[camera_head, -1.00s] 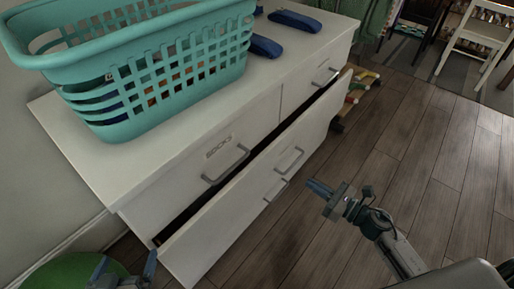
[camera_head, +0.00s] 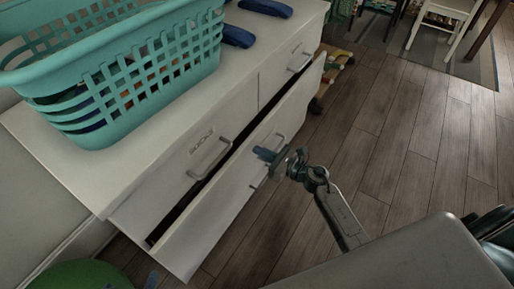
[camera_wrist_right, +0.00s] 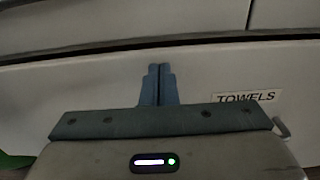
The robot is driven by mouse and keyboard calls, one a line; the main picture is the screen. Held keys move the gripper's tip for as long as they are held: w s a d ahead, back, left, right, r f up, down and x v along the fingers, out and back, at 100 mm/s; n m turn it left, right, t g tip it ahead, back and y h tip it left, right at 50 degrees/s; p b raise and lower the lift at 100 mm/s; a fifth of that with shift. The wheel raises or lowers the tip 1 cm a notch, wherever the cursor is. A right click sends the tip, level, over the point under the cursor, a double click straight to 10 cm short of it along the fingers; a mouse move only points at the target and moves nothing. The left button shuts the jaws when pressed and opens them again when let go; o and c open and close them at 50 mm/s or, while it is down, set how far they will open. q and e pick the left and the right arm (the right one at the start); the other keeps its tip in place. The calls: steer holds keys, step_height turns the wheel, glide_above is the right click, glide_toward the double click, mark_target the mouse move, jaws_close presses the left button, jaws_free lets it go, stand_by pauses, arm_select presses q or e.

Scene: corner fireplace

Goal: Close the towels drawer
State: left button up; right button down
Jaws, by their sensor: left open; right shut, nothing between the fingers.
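The towels drawer (camera_head: 222,207) is the long white lower drawer of the dresser and stands partly open, with a dark gap behind its front. Its TOWELS label (camera_wrist_right: 247,97) shows in the right wrist view, to the right of my fingers. My right gripper (camera_head: 264,154) is shut and empty, with its fingertips in front of the drawer front near the drawer's handles. It also shows in the right wrist view (camera_wrist_right: 158,72), pointing at the white front; I cannot tell whether it touches.
A teal basket (camera_head: 120,75) and blue objects (camera_head: 265,8) stand on the dresser top (camera_head: 150,150). The upper drawers are above the gap. A green round object (camera_head: 80,275) is at bottom left.

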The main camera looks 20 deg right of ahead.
mark_target(249, 145)
steer(key=shift+x, duration=0.9)
steer(key=b+x, duration=0.1)
steer(key=x, duration=0.3)
steer(key=shift+w+a, duration=0.25)
steer(key=shift+w, duration=0.05)
arm_select(q)
steer(key=shift+d+t, duration=0.3)
steer(key=shift+t, duration=0.1)
arm_select(e)
steer(key=shift+r, duration=0.2)
